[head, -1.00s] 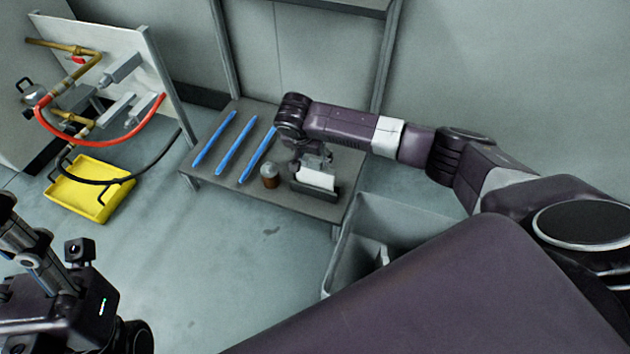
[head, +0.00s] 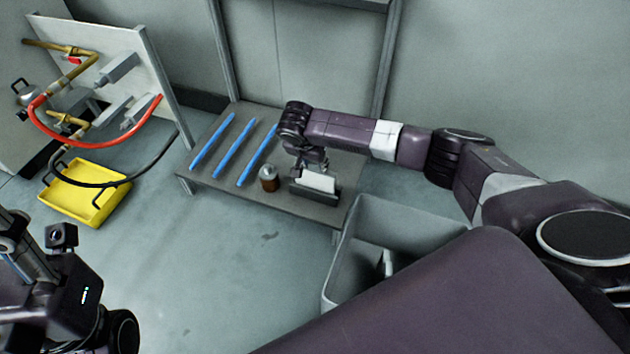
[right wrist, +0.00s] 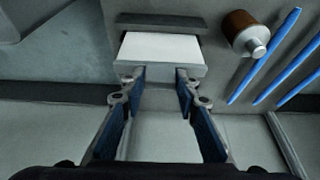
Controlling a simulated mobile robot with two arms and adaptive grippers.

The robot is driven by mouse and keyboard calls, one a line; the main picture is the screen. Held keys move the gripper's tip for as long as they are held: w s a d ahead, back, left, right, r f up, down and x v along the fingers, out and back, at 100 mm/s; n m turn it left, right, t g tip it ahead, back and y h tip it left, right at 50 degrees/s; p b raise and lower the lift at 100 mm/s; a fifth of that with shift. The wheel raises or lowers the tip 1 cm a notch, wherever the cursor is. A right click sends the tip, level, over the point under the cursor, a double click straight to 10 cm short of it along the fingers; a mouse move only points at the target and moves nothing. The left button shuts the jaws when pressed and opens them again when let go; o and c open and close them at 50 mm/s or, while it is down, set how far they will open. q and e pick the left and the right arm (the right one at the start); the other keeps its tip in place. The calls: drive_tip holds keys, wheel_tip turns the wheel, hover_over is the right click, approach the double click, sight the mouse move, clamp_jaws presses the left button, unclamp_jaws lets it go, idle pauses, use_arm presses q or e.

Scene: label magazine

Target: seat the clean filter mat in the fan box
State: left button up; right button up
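I see nothing that is clearly a fan box or a filter mat. A white flat block (head: 318,182) sits in a dark grey holder (head: 315,194) near the front right of a low grey table. My right gripper (head: 314,168) is right above it. In the right wrist view the blue-padded fingers (right wrist: 160,76) stand apart, with their tips at the near edge of the white block (right wrist: 160,48). The block is wider than the finger gap, and I see nothing held between the fingers.
A brown pot with a grey top (head: 268,178) stands beside the holder. Three blue strips (head: 236,158) lie left of it on the table (head: 215,183). A grey bin (head: 352,255) stands in front at right. A yellow tray (head: 85,195) lies by a hose panel at left.

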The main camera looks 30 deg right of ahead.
clamp_jaws()
